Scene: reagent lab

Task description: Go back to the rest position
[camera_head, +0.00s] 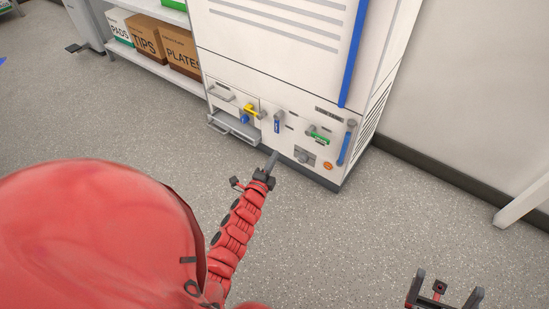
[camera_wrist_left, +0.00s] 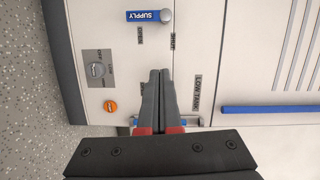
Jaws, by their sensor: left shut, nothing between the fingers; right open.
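My left gripper (camera_head: 273,156) is shut with nothing between its fingers, in front of the lower panel of a white cabinet (camera_head: 290,75). In the left wrist view its two fingers (camera_wrist_left: 160,74) lie side by side, pointing at the panel. I cannot tell whether the tips touch it. A blue SUPPLY handle (camera_head: 277,124) is on the panel just above the tips in the head view; it also shows in the left wrist view (camera_wrist_left: 146,16). My right gripper (camera_head: 443,290) is open and empty at the lower right, over the floor.
The panel also bears a green handle (camera_head: 318,136), a grey knob (camera_head: 305,157), an orange button (camera_head: 328,166), a yellow handle (camera_head: 251,110) and a blue bar (camera_head: 346,147). A grey tray (camera_head: 236,129) juts out at its left. Shelved boxes (camera_head: 145,38) stand left.

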